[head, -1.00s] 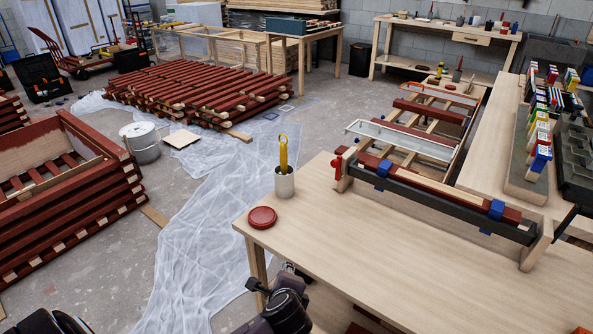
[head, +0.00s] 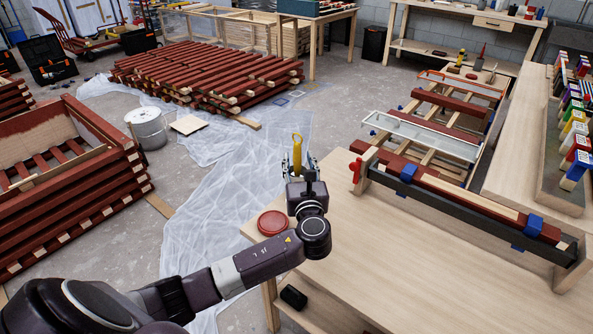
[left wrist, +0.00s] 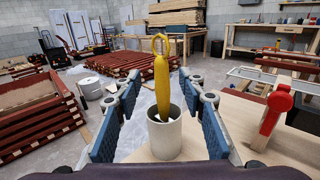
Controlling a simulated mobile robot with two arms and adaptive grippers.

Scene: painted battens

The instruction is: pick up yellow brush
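The yellow brush (head: 297,152) stands upright, handle up, in a light grey cup on the near table. In the left wrist view the brush (left wrist: 162,82) rises from the cup (left wrist: 164,136), its lower end hidden inside. My left gripper (head: 300,172) is open in front of the cup and hides most of it in the head view. In the left wrist view its blue finger pads (left wrist: 160,122) stand apart on either side of the cup and brush, with gaps showing. My right gripper is not in view.
A red round lid (head: 272,223) lies on the table left of my left gripper. A clamped red batten assembly (head: 455,208) runs along the table's far side. The table top (head: 400,255) between them is clear.

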